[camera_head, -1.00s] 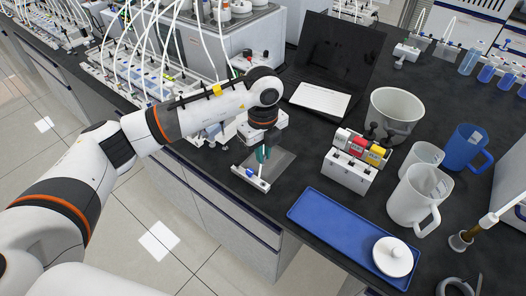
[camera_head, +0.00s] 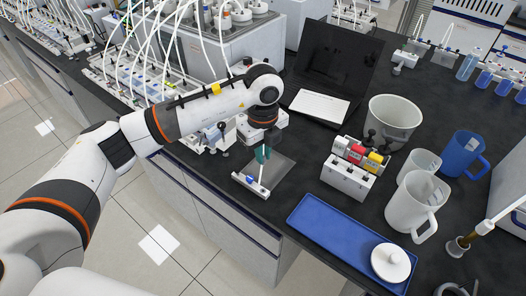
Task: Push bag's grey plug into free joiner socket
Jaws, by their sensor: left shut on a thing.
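My left gripper (camera_head: 263,154), with teal fingers, points down over the near edge of the black bench. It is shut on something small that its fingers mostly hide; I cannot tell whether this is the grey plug. A flat grey translucent sheet, apparently the bag (camera_head: 283,172), lies on the bench just right of the fingers. A white bar, apparently the joiner (camera_head: 250,186), lies just below the fingers near the bench edge. Its sockets are too small to make out, and I cannot tell whether it touches what I hold. My right gripper is not in view.
A white block with red and yellow parts (camera_head: 350,172) stands right of the bag. A blue tray (camera_head: 325,225) with a white lid (camera_head: 390,262) lies in front. Jugs, a bucket (camera_head: 393,120) and a laptop (camera_head: 335,65) stand behind. White tubed equipment is at the left.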

